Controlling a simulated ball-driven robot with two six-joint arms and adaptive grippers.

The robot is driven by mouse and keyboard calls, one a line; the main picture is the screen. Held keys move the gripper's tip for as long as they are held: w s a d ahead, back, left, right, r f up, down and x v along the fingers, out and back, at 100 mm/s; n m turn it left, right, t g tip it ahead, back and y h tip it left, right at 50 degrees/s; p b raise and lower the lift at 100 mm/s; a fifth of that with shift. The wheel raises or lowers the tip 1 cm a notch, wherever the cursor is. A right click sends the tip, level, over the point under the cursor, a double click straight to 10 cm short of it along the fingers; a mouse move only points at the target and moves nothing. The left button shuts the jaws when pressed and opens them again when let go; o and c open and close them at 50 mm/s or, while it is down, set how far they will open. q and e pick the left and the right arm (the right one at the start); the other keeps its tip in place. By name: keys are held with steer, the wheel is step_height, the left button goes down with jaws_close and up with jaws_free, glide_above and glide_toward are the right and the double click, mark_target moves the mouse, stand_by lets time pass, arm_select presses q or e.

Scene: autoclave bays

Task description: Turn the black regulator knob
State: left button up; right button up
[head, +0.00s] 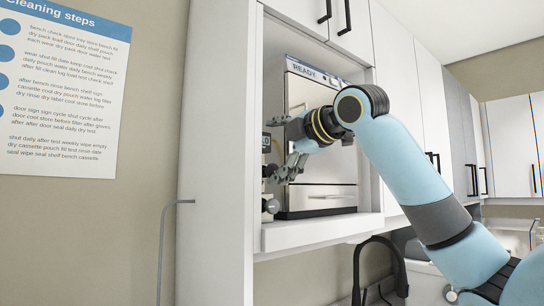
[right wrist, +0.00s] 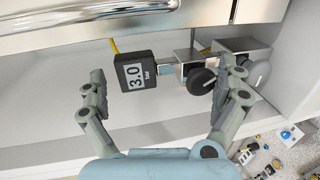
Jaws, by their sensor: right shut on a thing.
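The black regulator knob (right wrist: 201,80) shows in the right wrist view as a round black disc on a metal block. My right gripper (right wrist: 163,90) is around it: one finger overlaps the knob's right edge, and the other finger stands well to the left. It is shut on the knob, though the fingers look spread and the contact is partly hidden. A black gauge (right wrist: 135,72) reading 3.0 bar is left of the knob. In the head view my right gripper (head: 283,168) is in front of the autoclave (head: 320,195). My left gripper is not in view.
A second round, grey knob (right wrist: 258,74) is right of the regulator knob. The autoclave, its display reading READY, sits in a white cabinet bay (head: 225,150). A metal door handle (right wrist: 88,14) crosses the top of the wrist view. A poster (head: 62,85) hangs at left.

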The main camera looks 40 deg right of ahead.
steer(key=shift+s+d+r, duration=0.1)
steer(key=shift+s+r, duration=0.05)
steer(key=shift+r, duration=0.4)
steer(key=shift+s+r, duration=0.1)
steer(key=shift+s, duration=0.15)
steer(key=shift+s+b, duration=0.35)
steer(key=shift+s, duration=0.55)
steer(key=c, duration=0.7)
steer(key=s+b, duration=0.6)
steer(key=s, duration=0.1)
steer(key=s+b, duration=0.2)
steer(key=s, duration=0.1)
steer(key=shift+s+d+f+b, duration=0.25)
steer(key=shift+s+f+b, duration=0.1)
steer(key=shift+b, duration=0.05)
